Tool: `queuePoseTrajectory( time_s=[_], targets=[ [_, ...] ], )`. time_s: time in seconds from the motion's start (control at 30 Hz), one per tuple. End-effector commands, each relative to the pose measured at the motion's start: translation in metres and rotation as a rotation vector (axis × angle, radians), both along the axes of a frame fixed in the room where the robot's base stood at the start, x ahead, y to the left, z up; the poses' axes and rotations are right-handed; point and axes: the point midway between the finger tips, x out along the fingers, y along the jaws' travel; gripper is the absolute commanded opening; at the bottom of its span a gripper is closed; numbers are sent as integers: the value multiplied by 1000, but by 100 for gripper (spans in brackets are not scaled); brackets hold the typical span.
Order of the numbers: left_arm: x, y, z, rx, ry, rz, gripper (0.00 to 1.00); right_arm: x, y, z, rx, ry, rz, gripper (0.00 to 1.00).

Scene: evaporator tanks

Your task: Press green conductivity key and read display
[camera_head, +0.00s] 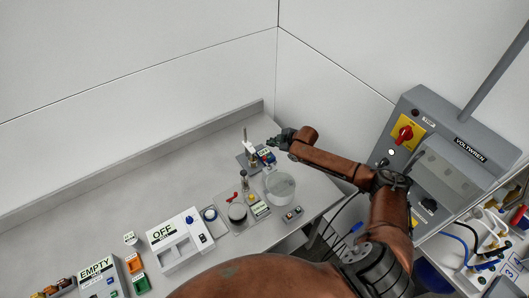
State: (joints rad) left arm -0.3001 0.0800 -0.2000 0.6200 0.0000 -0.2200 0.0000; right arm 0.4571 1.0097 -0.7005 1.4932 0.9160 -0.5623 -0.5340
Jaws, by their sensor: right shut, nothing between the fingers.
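My right gripper (275,141) is shut and empty at the back right of the bench. It is beside a small stand device (247,155) with a white upright part, and close to a small labelled unit (264,154) with blue and red parts. Whether the fingers touch that unit I cannot tell. No green conductivity key can be made out for certain; the gripper may hide part of the unit. No display reading is legible. My left gripper is not in view.
A clear round vessel (280,187), a small yellow-and-white box (259,208) and a small grey switch box (292,214) stand nearby. A white unit marked OFF (180,242) and one marked EMPTY (100,277) are left. A grey VOLTWREN cabinet (440,145) stands right.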

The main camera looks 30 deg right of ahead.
Motion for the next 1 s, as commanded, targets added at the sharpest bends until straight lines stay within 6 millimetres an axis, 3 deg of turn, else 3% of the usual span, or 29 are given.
queuePoseTrajectory(
  time_s=[0.63,1.0],
  targets=[
    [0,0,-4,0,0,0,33,3,5,-4,0,1,7,0],
    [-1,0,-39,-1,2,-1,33,2,4,-44,0,1,6,0]
  ],
)
